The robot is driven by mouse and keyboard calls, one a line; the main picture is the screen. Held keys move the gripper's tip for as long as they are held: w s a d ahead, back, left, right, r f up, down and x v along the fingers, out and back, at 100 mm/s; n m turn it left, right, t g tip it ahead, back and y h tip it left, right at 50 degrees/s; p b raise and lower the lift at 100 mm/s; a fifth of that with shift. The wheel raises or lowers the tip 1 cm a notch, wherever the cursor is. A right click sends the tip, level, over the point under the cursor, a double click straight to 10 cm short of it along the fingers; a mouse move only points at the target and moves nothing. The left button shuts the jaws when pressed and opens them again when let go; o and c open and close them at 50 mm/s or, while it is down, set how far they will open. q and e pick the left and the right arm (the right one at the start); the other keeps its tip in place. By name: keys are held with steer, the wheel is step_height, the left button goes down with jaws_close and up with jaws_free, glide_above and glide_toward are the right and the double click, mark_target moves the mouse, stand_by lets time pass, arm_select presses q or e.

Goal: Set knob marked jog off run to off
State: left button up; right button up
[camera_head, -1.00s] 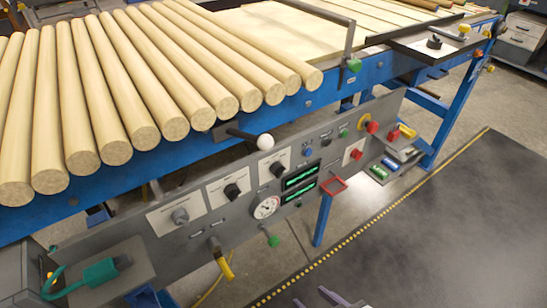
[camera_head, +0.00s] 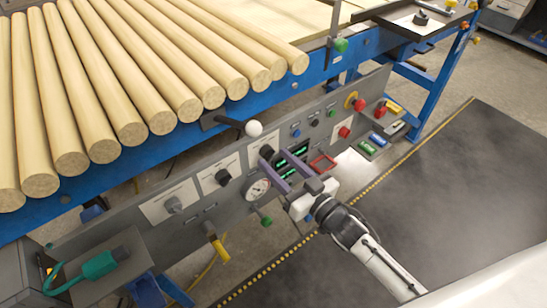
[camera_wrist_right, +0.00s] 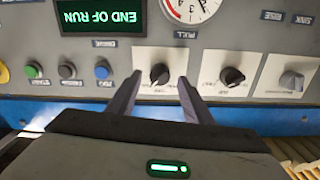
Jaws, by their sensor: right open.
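My right gripper (camera_head: 272,160) reaches up to the grey control panel (camera_head: 140,232), its two purple fingers open around the rightmost black knob (camera_head: 267,152). In the right wrist view, which shows the panel upside down, this black knob (camera_wrist_right: 160,74) sits between the open fingertips (camera_wrist_right: 160,84), with a gap on each side. A second black knob (camera_head: 223,177) and a grey knob (camera_head: 174,205) are on white plates to its left. The plate lettering is too small to read, so I cannot tell which knob is marked jog off run. My left gripper is out of view.
A round gauge (camera_head: 257,189) and green-lit displays (camera_head: 289,164) are close to the gripper. Red buttons (camera_head: 345,132) are to the right. Wooden rods (camera_head: 150,80) lie above the panel.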

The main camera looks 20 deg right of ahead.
steer(key=shift+x, duration=1.05)
steer(key=shift+c, duration=0.3)
steer(key=c, duration=1)
steer(key=shift+n, duration=4.3)
